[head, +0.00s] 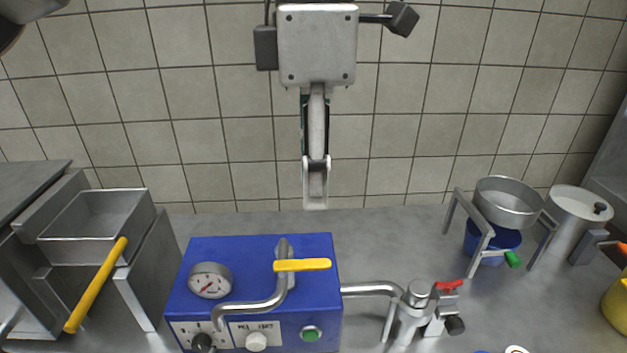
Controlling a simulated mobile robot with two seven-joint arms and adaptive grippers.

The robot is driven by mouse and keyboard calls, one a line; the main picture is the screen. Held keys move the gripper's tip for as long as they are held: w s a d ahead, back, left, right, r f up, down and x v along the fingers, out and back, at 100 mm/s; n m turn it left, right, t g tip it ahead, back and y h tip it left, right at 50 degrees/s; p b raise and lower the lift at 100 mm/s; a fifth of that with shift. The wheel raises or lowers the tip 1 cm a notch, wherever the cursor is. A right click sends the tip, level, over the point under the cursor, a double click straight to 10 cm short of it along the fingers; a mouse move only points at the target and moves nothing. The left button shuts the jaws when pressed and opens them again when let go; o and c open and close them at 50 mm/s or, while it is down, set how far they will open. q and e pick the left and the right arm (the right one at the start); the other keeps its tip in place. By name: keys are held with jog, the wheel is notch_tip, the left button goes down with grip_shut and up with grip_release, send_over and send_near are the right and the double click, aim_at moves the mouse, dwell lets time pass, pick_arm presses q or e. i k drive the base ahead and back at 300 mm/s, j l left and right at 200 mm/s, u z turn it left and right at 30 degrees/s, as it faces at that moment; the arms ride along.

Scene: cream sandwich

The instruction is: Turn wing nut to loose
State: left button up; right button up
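A small red piece (448,286), which looks like the wing nut, sits on a silver fitting (414,312) at the end of the pipe from the blue machine (250,262). Its exact turn is too small to tell. My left gripper (316,190) hangs down from the top centre, seen edge-on, with its fingers lined up one behind the other. Its tips are in front of the tiled wall in the picture, up and left of the red piece and apart from it. I see nothing held in it. My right gripper is not in view.
The blue machine carries a gauge (210,281), a bent silver pipe and a yellow handle (302,265). A metal bin with a yellow lever (96,284) stands left. A bowl (508,201) on a stand and a lidded pot (577,215) stand right. The counter (395,240) behind the fitting is clear.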

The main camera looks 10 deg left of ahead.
aim_at(447, 287)
jog(key=k, duration=1)
